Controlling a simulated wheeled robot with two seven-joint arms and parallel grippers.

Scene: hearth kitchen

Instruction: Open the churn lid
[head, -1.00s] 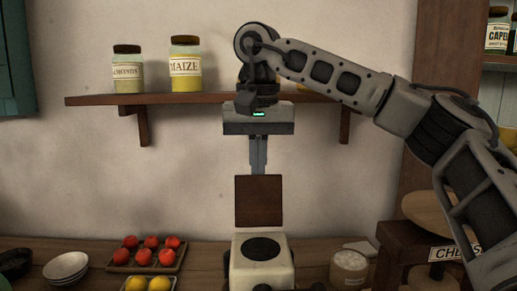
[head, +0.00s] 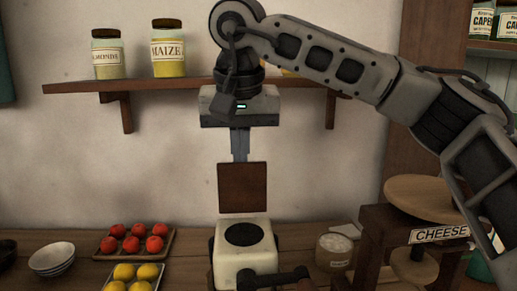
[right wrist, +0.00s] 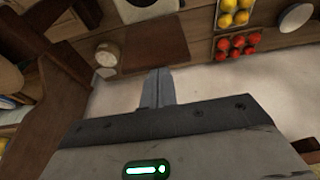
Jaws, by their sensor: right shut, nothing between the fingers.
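The churn (head: 229,259) is a cream block with a dark round opening (head: 242,235) on top, on the counter at the lower middle of the head view. Its square brown lid (head: 242,188) stands upright behind the opening, showing its broad face. My right gripper (head: 240,158) points down just above the lid's top edge, shut and empty; I cannot tell whether it touches the lid. In the right wrist view its fingers (right wrist: 157,78) are together, and the churn (right wrist: 145,9) is partly cut off at the top edge. My left gripper is not in view.
Left of the churn are a tray of tomatoes (head: 108,254), a tray of lemons (head: 160,281) and white bowls (head: 52,259). A round canister (head: 333,252) and a cheese stand (head: 385,221) are on the right. A shelf (head: 85,86) with jars is close behind my right arm.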

